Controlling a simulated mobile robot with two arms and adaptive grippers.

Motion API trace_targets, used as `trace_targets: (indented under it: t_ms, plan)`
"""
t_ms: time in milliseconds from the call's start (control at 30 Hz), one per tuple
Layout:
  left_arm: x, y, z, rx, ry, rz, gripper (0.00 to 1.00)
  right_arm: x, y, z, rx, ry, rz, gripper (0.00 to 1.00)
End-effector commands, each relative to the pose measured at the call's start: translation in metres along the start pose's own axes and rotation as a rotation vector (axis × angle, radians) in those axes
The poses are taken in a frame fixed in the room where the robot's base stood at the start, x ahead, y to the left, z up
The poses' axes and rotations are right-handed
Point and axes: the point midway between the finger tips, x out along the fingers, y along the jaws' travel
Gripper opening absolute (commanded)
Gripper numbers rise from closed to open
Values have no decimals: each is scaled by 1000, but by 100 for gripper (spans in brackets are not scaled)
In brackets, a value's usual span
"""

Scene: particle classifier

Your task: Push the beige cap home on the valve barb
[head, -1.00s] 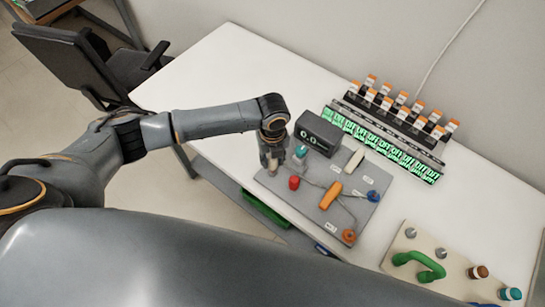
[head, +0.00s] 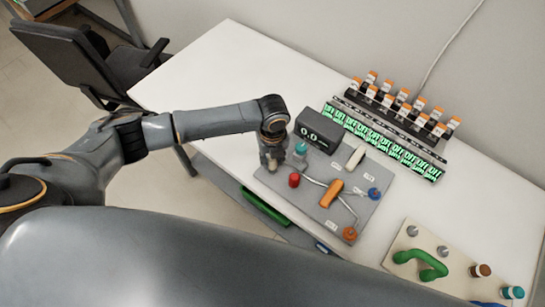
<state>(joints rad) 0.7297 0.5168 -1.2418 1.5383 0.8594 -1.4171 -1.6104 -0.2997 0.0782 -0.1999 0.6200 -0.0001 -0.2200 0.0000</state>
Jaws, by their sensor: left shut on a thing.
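My left gripper (head: 270,164) points down over the left corner of the grey board (head: 313,217). It is shut on a small beige thing (head: 271,167), likely the beige cap, which shows only in part between the fingers. The valve with its orange handle (head: 331,193) lies on the board to the right of the gripper, with pale tubes beside it. I cannot make out the barb, nor whether the cap touches anything. My right gripper is not in view.
A red cap (head: 294,180), a blue knob (head: 374,194), an orange knob (head: 349,233) and a pale cylinder (head: 356,157) surround the valve. A teal-topped bottle (head: 300,149) and a dark display box (head: 318,131) stand close by the gripper. The table's left part is clear.

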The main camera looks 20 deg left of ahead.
Motion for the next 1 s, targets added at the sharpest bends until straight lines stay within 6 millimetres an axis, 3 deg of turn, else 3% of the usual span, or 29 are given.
trace_targets:
  t_ms: [633, 667, 767, 1000]
  plan:
    - [18, 1, 0, -1, 1, 1, 4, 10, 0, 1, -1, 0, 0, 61]
    - [18, 0, 0, -1, 1, 1, 35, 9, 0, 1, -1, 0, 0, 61]
    - [17, 0, 0, 0, 1, 1, 55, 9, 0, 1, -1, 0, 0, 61]
    - [16, 0, 0, 0, 0, 0, 57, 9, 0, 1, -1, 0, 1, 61]
